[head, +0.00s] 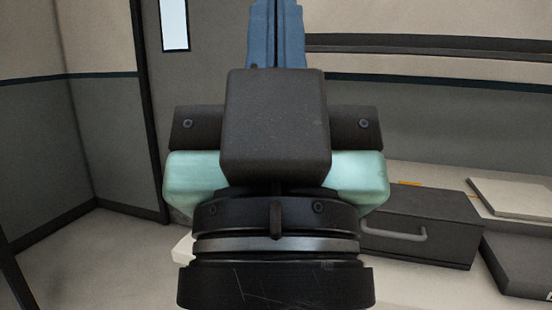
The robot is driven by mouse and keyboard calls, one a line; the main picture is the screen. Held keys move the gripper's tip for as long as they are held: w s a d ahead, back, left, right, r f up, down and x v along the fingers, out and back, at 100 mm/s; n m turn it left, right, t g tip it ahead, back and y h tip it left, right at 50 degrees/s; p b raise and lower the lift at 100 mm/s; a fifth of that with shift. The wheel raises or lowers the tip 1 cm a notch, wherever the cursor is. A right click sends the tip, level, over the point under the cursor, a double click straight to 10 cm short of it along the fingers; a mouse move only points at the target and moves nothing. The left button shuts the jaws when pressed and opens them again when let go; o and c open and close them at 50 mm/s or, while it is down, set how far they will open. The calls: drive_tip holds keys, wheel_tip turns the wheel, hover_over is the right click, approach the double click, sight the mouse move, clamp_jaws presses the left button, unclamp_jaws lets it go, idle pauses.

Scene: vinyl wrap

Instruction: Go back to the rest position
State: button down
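My gripper (277,32) fills the middle of the head view, seen from behind with its blue fingers pointing up and away. The fingers lie close side by side with only a thin dark line between them. Their tips are cut off by the top edge of the picture. No object shows between the visible parts of the fingers. The black and pale green gripper body and wrist hide much of the scene behind.
A dark grey case (420,225) with a light handle stands on a pale surface (425,175) at the right. A flat pale box (512,197) lies at the far right above another dark box (520,262). A door with a narrow window (174,24) is at the left, with open floor (95,260).

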wheel_tip(320, 180, up, 24)
drive_tip(key=p, duration=2.2)
drive_tip(key=shift+r, duration=0.15)
